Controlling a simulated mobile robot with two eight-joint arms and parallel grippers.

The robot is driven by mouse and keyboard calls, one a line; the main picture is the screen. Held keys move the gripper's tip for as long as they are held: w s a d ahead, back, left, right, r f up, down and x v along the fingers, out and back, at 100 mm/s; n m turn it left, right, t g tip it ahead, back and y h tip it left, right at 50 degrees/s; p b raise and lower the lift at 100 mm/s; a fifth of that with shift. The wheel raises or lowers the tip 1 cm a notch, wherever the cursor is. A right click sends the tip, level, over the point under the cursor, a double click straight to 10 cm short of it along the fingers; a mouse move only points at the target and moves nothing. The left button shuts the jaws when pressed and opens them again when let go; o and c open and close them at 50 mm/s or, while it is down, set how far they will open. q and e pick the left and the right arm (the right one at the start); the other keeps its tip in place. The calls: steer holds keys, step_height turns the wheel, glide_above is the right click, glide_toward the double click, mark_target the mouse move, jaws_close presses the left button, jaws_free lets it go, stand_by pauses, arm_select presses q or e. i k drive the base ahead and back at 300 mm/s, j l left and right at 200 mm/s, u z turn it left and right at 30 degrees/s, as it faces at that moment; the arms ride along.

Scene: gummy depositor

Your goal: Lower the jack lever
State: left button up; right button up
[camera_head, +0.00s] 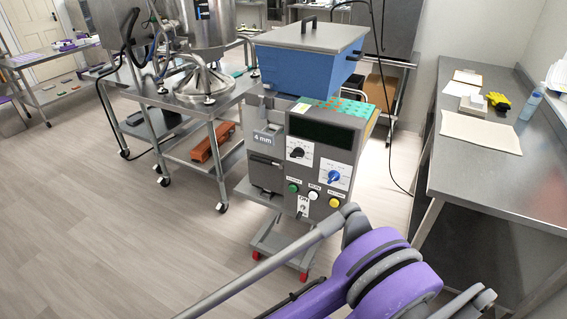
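A long grey bar (275,265) slants across the lower foreground, rising from the bottom edge to a dark grey end beside my purple arm. I cannot tell whether this bar is the jack lever or part of my arm. My purple arm fills the bottom right, in front of the depositor's lower part. The gummy depositor (325,155) is a grey box with a blue hopper (305,65) on top. It stands on a low frame (272,241) with red feet. No gripper fingers can be made out clearly, and my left gripper is out of view.
A steel table (480,180) runs along the right wall, with a yellow item (497,103) and a pale board (481,132). A wheeled steel cart (213,165) stands left of the depositor. The floor (90,220) at lower left is clear.

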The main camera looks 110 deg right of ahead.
mark_target(258, 158)
steer(key=z, duration=3.65)
steer(key=i+l+z, duration=0.1)
steer(key=i+z, duration=0.25)
steer(key=i, duration=0.6)
